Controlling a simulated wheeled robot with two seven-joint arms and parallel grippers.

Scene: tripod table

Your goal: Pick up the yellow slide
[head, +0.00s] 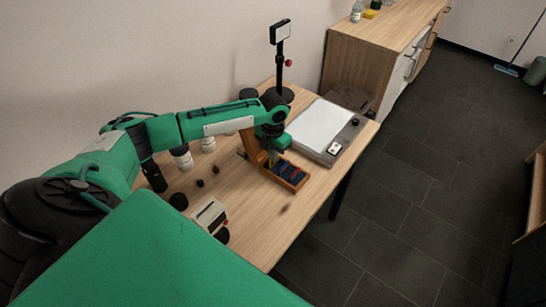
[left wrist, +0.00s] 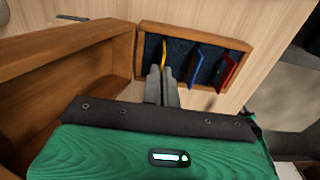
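The yellow slide (left wrist: 164,54) stands on edge in a small wooden box (left wrist: 190,29) with a dark lining, in the left wrist view. A blue slide (left wrist: 196,62) and a red slide (left wrist: 224,70) stand to its right in the same box. The box also shows on the table in the head view (head: 296,187). My left gripper (left wrist: 163,72) points into the box with its fingers close together at the yellow slide's near end. Whether they grip it or stand slightly apart around it is unclear. My right gripper is not in view.
A larger wooden panel or lid (left wrist: 70,75) rises close to the fingers' left. On the wooden table (head: 318,186) are a flat white-topped device (head: 318,127), a lamp stand (head: 281,60), small jars (head: 183,159) and a beige device (head: 209,215). The table's front right is mostly clear.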

